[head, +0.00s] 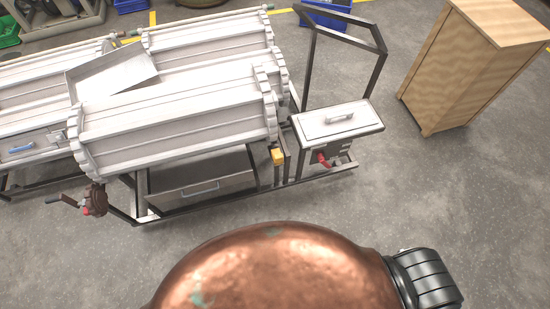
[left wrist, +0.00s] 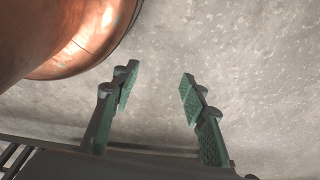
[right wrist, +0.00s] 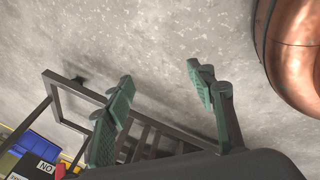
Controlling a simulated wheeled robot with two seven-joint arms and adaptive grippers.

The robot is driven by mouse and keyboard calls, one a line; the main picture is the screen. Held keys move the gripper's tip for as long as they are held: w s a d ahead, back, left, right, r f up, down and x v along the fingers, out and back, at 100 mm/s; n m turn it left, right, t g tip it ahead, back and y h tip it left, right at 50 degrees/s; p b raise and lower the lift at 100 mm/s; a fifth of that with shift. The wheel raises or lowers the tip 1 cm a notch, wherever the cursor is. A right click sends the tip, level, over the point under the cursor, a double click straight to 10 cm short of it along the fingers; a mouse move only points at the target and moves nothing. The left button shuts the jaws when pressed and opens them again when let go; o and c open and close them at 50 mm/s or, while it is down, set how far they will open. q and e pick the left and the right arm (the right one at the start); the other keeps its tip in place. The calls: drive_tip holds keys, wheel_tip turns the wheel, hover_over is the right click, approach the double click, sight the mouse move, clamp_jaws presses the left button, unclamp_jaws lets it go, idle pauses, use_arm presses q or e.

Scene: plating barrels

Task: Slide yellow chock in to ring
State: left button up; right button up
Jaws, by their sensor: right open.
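The yellow chock (head: 278,157) is a small block at the right front end of the near white plating barrel (head: 180,120), on the dark cart frame in the head view. I cannot make out the ring clearly. My left gripper (left wrist: 158,92) is open and empty in the left wrist view, with bare floor beyond its fingers. My right gripper (right wrist: 158,85) is open and empty in the right wrist view, with floor and dark frame bars beyond its fingers. Neither gripper shows in the head view, and both are away from the chock.
A white lidded box (head: 338,122) with a red part below it sits right of the barrel. A wooden cabinet (head: 475,65) stands at the upper right. A dark upright frame (head: 345,32) rises behind the box. Grey floor (head: 440,200) is clear at the right.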

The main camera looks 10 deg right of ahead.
drive_tip(key=w+n+t+b, duration=0.3)
drive_tip(key=w+n+b, duration=0.2)
drive_tip(key=w, duration=0.8)
drive_tip(key=n+t+y+b, duration=0.2)
drive_tip(key=n+t+b, duration=0.9)
drive_tip(key=n+b, duration=1.25)
approach(280, 160)
drive_tip(key=w, duration=0.4)
drive_tip(key=shift+m, duration=0.25)
drive_tip(key=w, duration=0.2)
drive_tip(key=w+b, duration=0.1)
drive_tip(key=w, duration=0.2)
drive_tip(key=w+a+b, duration=0.1)
drive_tip(key=w, duration=0.1)
drive_tip(key=shift+w+r, duration=0.15)
drive_tip(key=shift+w, duration=0.15)
use_arm(q)
drive_tip(key=w+d+t+h, duration=0.2)
drive_tip(key=w+d, duration=0.7)
drive_tip(key=w, duration=0.5)
drive_tip(key=shift+w+n, duration=0.3)
use_arm(e)
clamp_jaws()
